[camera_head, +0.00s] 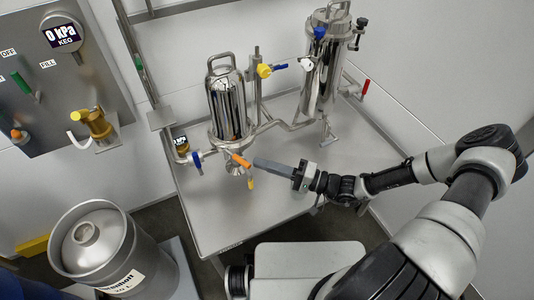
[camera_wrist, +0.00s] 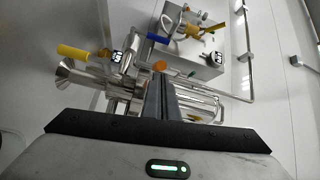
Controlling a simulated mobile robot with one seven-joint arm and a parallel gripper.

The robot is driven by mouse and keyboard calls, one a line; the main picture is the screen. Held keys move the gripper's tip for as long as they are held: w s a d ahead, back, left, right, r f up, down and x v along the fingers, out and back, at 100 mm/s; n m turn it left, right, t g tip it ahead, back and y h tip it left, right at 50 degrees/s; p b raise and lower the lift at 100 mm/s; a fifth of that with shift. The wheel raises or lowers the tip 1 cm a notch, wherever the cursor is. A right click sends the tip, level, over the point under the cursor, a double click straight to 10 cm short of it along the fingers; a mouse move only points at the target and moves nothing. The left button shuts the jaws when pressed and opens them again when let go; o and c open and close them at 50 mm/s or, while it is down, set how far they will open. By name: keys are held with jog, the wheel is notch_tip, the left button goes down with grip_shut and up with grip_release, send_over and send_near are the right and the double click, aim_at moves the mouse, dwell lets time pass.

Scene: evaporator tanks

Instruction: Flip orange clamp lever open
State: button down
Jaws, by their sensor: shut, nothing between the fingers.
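The orange clamp lever (camera_head: 241,160) sits at the base of the left steel tank (camera_head: 228,103) in the head view. In the wrist view a small orange end of it (camera_wrist: 159,65) shows just beyond my fingertips. My gripper (camera_head: 255,162) reaches in from the right, with its fingers shut and empty. The fingertips are right beside the lever's right end; I cannot tell whether they touch it. In the wrist view the shut fingers (camera_wrist: 160,84) hide part of the clamp and piping behind them.
A blue valve handle (camera_head: 197,162) is left of the lever and a yellow handle (camera_head: 251,182) hangs below it. A second tank (camera_head: 322,70) stands behind at the right. A keg (camera_head: 95,245) is at lower left. The table (camera_head: 215,215) is clear in front.

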jog(key=s+a+p, duration=0.3)
jog(key=s, duration=0.2)
jog(key=shift+a+r, duration=0.15)
jog(key=shift+a, duration=0.35)
dwell(0.3)
jog(key=w+v, duration=0.1)
jog(key=v, duration=1.8)
jog(key=shift+w, duration=0.15)
jog(key=shift+d, duration=0.2)
